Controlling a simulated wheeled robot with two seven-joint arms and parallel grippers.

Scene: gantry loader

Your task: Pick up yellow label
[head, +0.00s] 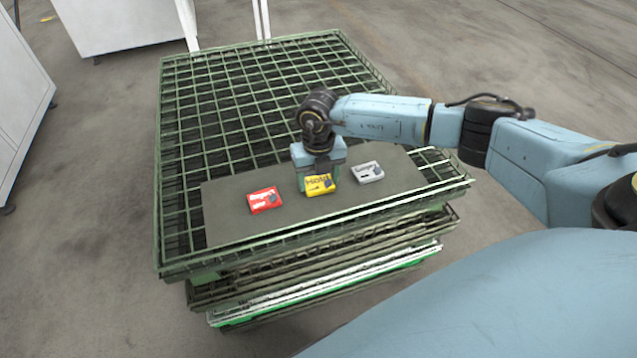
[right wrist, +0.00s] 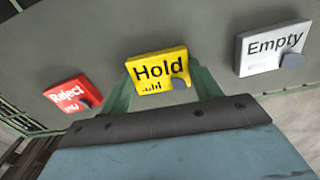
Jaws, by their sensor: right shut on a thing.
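The yellow label (head: 320,186) sits at the middle of a grey board on top of a green wire crate stack. In the right wrist view the yellow label (right wrist: 158,72) reads "Hold" and lies between the two green fingers. My right gripper (head: 319,178) reaches down over it from behind and is shut on it, one finger at each side. I cannot tell whether the label is lifted off the board. My left gripper is not in view.
A red "Reject" label (head: 265,200) lies left of the yellow one, and a white "Empty" label (head: 367,172) lies to its right. They rest on the grey board (head: 226,222). The green wire crate (head: 215,95) behind is empty. White machines (head: 130,20) stand beyond.

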